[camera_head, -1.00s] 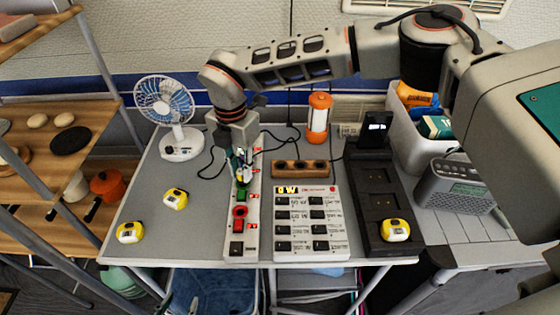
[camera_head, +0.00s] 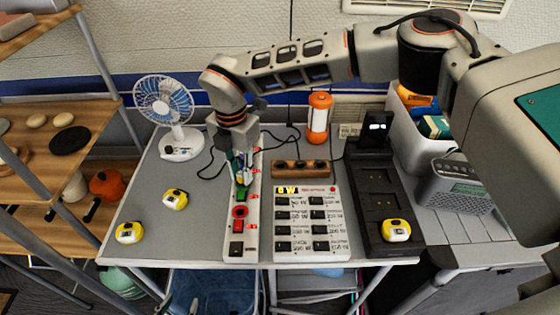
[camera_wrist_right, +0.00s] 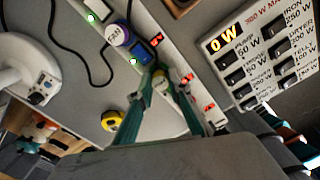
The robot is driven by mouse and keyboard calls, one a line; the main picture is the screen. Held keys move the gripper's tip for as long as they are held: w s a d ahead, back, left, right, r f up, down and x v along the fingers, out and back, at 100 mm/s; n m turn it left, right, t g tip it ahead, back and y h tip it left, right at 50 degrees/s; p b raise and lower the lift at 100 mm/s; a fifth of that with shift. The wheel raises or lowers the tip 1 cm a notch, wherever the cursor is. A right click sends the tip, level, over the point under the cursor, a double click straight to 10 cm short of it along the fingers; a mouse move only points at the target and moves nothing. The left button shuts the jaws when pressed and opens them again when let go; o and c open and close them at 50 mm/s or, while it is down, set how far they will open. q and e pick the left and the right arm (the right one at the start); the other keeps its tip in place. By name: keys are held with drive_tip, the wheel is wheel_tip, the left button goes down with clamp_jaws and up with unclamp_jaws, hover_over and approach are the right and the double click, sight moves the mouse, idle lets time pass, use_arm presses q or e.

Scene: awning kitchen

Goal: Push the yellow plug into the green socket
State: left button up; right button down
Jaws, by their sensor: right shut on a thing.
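The long white power strip (camera_head: 237,238) lies on the grey table with coloured sockets along it. The green socket (camera_head: 242,196) is just in front of my right gripper (camera_head: 241,179), which points down over the strip. In the right wrist view its teal fingers (camera_wrist_right: 157,72) are close together on the yellow plug (camera_wrist_right: 164,78), which is only partly visible. The fingers hide the contact between plug and socket, so I cannot tell how deep it sits.
A blue plug (camera_wrist_right: 140,53) and a purple plug (camera_wrist_right: 118,35) stand beside the fingers. A switch panel (camera_head: 312,225) reading 0 W, a wooden block (camera_head: 301,168) and a dark tray (camera_head: 381,205) lie to the right. A fan (camera_head: 180,143) stands at back left, with cables nearby.

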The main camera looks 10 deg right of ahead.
sight(241, 174)
drive_tip(key=shift+f, duration=0.1)
drive_tip(key=c, duration=1.8)
unclamp_jaws()
drive_tip(key=shift+o, duration=0.4)
drive_tip(key=shift+o, duration=0.8)
drive_tip(key=shift+r+p, duration=1.25)
drive_tip(key=shift+r, duration=1.1)
drive_tip(key=shift+r+p, duration=0.55)
drive_tip(key=shift+r, duration=0.6)
